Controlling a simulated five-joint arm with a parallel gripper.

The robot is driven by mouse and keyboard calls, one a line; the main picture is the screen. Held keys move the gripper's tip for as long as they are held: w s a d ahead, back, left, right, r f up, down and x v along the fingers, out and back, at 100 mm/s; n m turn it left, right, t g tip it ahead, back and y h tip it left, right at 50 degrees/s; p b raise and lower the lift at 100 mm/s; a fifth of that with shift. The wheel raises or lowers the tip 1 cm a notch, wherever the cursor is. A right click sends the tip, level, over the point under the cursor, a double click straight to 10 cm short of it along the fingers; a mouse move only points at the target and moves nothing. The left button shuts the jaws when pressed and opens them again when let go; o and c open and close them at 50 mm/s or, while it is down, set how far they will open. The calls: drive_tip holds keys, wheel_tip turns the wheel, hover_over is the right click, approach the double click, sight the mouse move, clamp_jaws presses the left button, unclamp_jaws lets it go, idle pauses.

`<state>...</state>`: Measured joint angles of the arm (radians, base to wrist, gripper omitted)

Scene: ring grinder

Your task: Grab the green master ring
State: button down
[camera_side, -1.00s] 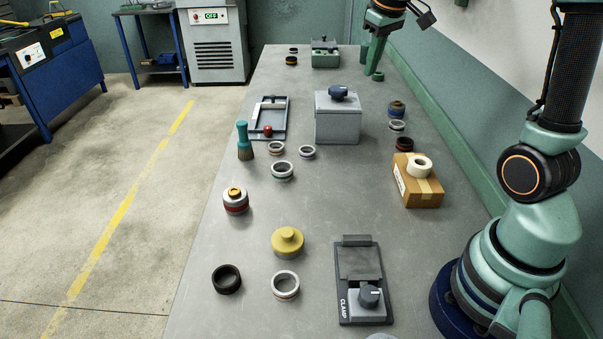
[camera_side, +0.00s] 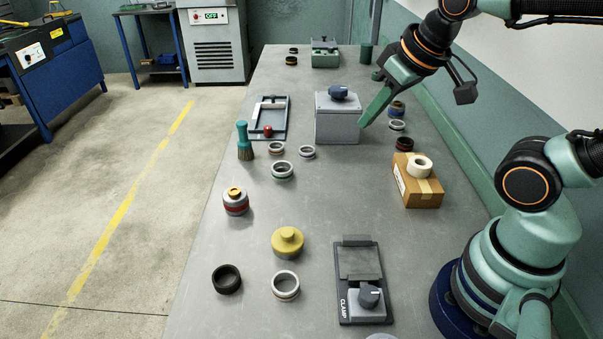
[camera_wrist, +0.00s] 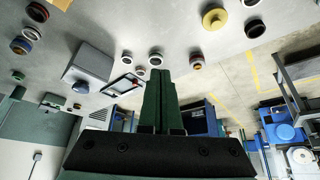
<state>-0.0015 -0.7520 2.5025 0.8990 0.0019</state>
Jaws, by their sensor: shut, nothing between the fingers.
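A metal ring with a thin green band (camera_side: 282,175) lies flat on the grey bench, left of the grey box in the side view. It appears to be the green master ring; the band colour is small and hard to judge. In the wrist view, a ring (camera_wrist: 155,58) just beyond my fingertips may be the same one. My gripper (camera_side: 363,123) has green fingers, shut and empty, pointing down-left beside the right side of the grey box. Its fingers also show in the wrist view (camera_wrist: 160,74), pressed together. It is well apart from the green-banded ring.
The grey box with a blue knob (camera_side: 337,122) stands between my gripper and the ring. Other rings (camera_side: 276,148) (camera_side: 307,151), a brush (camera_side: 244,142) and a red-banded stack (camera_side: 235,203) stand nearby. A cardboard box (camera_side: 417,184) and a clamp (camera_side: 361,264) are nearer the camera.

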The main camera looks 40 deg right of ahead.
drive_tip(key=c, duration=1.5)
unclamp_jaws()
drive_tip(key=shift+c, duration=0.2)
drive_tip(key=o, duration=1.5)
drive_tip(key=shift+o, duration=0.2)
drive_tip(key=n+g, duration=0.6)
drive_tip(key=n, duration=1.3)
hover_over(281, 164)
drive_tip(key=s+a, duration=0.2)
wheel_tip(281, 164, down, 12)
drive_tip(key=f, duration=1.1)
drive_tip(key=shift+d+f, duration=0.25)
drive_tip(key=shift+f, duration=0.15)
